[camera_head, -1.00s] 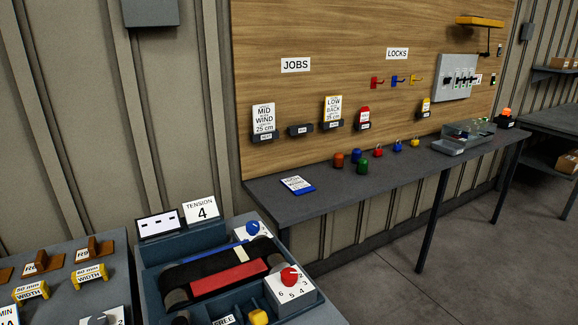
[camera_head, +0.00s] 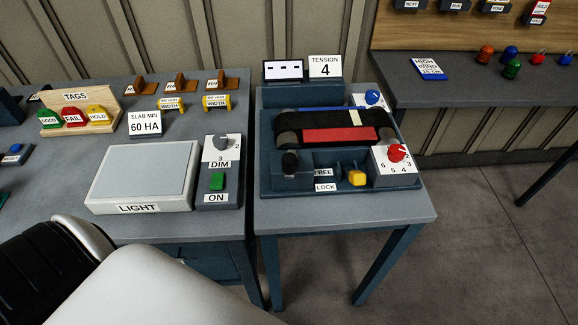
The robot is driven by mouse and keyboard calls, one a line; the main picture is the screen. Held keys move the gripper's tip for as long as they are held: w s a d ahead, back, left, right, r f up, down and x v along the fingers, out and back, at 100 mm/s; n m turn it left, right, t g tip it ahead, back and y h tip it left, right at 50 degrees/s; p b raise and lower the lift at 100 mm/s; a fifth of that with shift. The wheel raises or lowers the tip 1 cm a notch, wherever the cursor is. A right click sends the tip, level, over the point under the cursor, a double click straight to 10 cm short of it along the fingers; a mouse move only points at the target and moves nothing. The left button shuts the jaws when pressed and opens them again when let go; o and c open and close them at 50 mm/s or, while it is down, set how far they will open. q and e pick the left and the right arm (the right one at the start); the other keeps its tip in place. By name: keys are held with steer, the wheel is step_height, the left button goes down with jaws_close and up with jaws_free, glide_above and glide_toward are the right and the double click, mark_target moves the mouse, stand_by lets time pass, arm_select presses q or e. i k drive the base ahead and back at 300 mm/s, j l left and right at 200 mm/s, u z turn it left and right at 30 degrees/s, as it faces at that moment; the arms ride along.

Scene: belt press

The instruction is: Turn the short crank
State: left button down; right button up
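The belt press (camera_head: 268,180) stands on a small grey table, with a black belt (camera_head: 375,118) over rollers and a red block (camera_head: 340,135) along its front side. A dark upright knob (camera_head: 290,163) at its front left may be the short crank's handle; its arm cannot be made out. A yellow handle (camera_head: 357,177) sits beside the FREE and LOCK labels. A red knob (camera_head: 397,152) is on a white numbered dial at the right, and a blue knob (camera_head: 373,97) is behind. Neither gripper is in view; a white arm link of mine fills the bottom left.
A sign (camera_head: 325,67) reads TENSION 4. Left of the press, a bench holds a light box (camera_head: 145,172), a DIM/ON control box (camera_head: 218,172) and a tag rack (camera_head: 80,118). A wall shelf (camera_head: 450,92) is at the right. Floor at the lower right is clear.

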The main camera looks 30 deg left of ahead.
mark_target(290, 159)
steer(key=l+u, duration=0.35)
steer(key=l, duration=0.3)
steer(key=l+u, duration=0.3)
steer(key=l, duration=0.35)
